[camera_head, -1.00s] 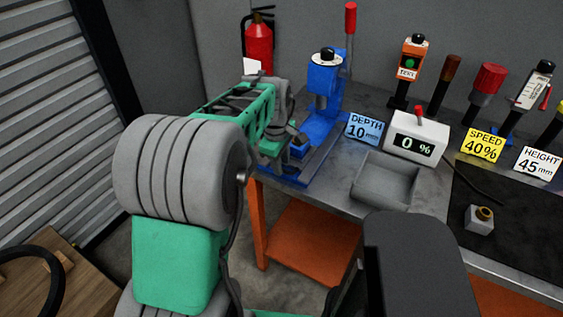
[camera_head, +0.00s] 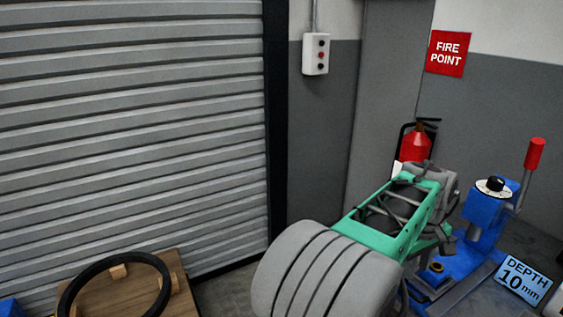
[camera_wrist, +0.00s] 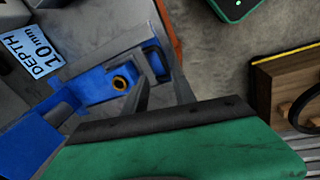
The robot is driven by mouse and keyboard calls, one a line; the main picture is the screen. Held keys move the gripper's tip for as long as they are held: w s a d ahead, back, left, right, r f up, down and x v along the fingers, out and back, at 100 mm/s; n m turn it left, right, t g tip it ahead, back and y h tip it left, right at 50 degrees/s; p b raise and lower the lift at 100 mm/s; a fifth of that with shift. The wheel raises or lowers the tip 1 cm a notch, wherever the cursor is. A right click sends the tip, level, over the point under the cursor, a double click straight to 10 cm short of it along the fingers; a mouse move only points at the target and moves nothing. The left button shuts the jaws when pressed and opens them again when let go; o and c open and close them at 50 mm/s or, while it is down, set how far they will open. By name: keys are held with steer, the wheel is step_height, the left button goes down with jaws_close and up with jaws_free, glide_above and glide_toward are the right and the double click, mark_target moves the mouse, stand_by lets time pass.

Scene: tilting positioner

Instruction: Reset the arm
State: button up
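My arm, with green and grey links, reaches toward the blue press in the head view. My gripper (camera_wrist: 150,75) shows in the wrist view as two grey fingers in front of the green wrist housing. The fingers look apart, with nothing seen between them. The blue press (camera_head: 484,215) has a red-knobbed lever and a dial. A small part with a yellow ring (camera_wrist: 121,83) sits at the press base, beside the fingers; the ring also shows in the head view (camera_head: 437,267). In the head view the fingers are mostly hidden by my arm.
A blue DEPTH 10 mm card (camera_head: 523,280) lies right of the press. A fire extinguisher (camera_head: 415,145) stands by the wall behind my arm. A wooden crate (camera_head: 190,298) with a black ring (camera_head: 72,290) is at lower left, before a roller shutter (camera_head: 130,130). Floor between is clear.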

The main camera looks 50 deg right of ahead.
steer(key=w+a+f+m+y, duration=0.1)
steer(key=w+a+f+m, duration=0.2)
steer(key=a+f+m, duration=0.6)
steer(key=w+a, duration=0.3)
steer(key=w, duration=0.4)
steer(key=w+a+n+t, duration=0.2)
steer(key=w+a+n, duration=0.5)
steer(key=w+a, duration=0.8)
steer(key=w+a+r+n+t, duration=0.1)
steer(key=w+a+n, duration=0.3)
steer(key=a, duration=0.6)
steer(key=w+a+r+n+t+y+p, duration=0.1)
steer(key=w+a+r+n, duration=0.3)
steer(key=a, duration=0.6)
steer(key=shift+w+r+n, duration=0.15)
steer(key=shift+w+n, duration=0.15)
steer(key=shift+n, duration=0.3)
steer(key=shift+a, duration=0.1)
